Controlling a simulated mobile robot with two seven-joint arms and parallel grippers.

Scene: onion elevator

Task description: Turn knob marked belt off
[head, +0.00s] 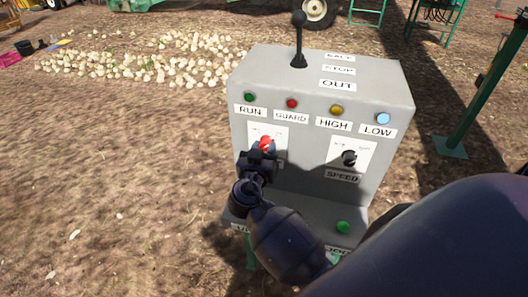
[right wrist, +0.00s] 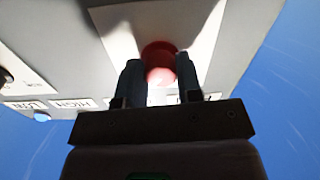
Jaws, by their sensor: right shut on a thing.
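The red knob (head: 266,143) sits on a white plate at the left of the grey control box (head: 390,85). Its label below is hidden behind my gripper. My right gripper (head: 264,151) is at the knob, its fingers shut on it. In the right wrist view the red knob (right wrist: 159,62) lies between the two dark fingers (right wrist: 160,78). The knob's pointer direction cannot be read. My left gripper is not in view.
A black knob (head: 349,158) marked SPEED is to the right. Several lamps, including a blue one (head: 383,118), line the face above. A black lever (head: 298,40) stands on top. A green button (head: 343,227) is on the lower ledge. Onions (head: 150,62) lie on the ground behind left.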

